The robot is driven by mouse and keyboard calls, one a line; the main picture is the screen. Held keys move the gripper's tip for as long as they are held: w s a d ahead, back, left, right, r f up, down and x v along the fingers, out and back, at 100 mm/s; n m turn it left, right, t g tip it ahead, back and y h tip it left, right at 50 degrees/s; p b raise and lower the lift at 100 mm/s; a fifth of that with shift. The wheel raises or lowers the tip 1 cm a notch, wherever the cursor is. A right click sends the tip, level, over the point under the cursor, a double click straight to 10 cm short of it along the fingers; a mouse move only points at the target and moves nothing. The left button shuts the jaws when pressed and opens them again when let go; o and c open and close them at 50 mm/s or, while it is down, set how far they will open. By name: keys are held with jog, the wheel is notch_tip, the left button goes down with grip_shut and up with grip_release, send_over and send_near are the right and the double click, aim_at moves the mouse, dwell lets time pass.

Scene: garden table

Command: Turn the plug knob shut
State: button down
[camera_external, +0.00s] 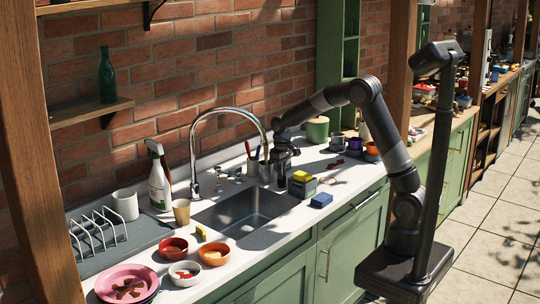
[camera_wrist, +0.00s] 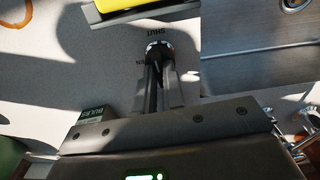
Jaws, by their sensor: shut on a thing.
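The plug knob (camera_wrist: 158,47) is a small dark and shiny knob on the pale counter, in the upper middle of the wrist view. My gripper (camera_wrist: 160,58) is shut on it, with its fingers hiding much of its body. The word SHUT (camera_wrist: 160,32) is printed on the counter just beyond the knob. A second, partly hidden word ending in EN (camera_wrist: 137,62) lies left of the fingers. In the external view my gripper (camera_external: 281,184) reaches down at the right end of the sink (camera_external: 243,212), and the knob cannot be made out there.
A grey caddy (camera_external: 302,188) with a yellow sponge (camera_external: 301,176) stands close beside my gripper. A blue sponge (camera_external: 321,200) lies nearer the counter's front edge. The tall faucet (camera_external: 194,150) and a pot of utensils (camera_external: 252,168) stand behind. A box marked BULBS (camera_wrist: 92,116) is near my gripper.

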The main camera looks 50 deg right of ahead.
jog(key=shift+r, duration=0.1)
jog(key=c, duration=1.5)
grip_release()
notch_tip(320, 180, up, 11)
jog(key=shift+f, duration=0.15)
jog(key=s+d+r+t, duration=0.15)
jog(key=s+r, duration=0.25)
jog(key=s, duration=0.5)
jog(key=s+r+t, duration=0.2)
jog(key=s+r, duration=0.2)
jog(key=s, duration=0.5)
jog(key=s+f, duration=0.1)
jog(key=s, duration=0.3)
jog(key=s+f+t, duration=0.1)
jog(key=s, duration=0.4)
jog(key=s+f+t, duration=0.1)
jog(key=s, duration=0.4)
jog(key=shift+s+d+f+m, duration=0.2)
jog(key=shift+s+d+m, duration=0.05)
jog(key=shift+m, duration=0.15)
